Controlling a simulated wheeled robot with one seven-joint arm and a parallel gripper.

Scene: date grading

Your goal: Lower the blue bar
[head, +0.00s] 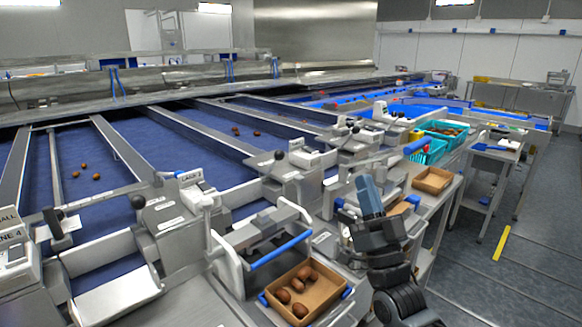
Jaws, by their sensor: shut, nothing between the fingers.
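A blue bar (281,250) spans the front of a white and grey station, above a cardboard box (331,284) holding several brown dates (297,284). White side arms hold the bar at both ends, and it stands clear above the box. My gripper (367,182) points upward to the right of this bar, apart from it in the picture. Its blue-grey fingers are together with nothing between them.
Blue conveyor lanes (95,205) with a few dates run away to the left, split by metal rails. Another cardboard box (433,180) and teal crates (443,130) stand at the back right.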

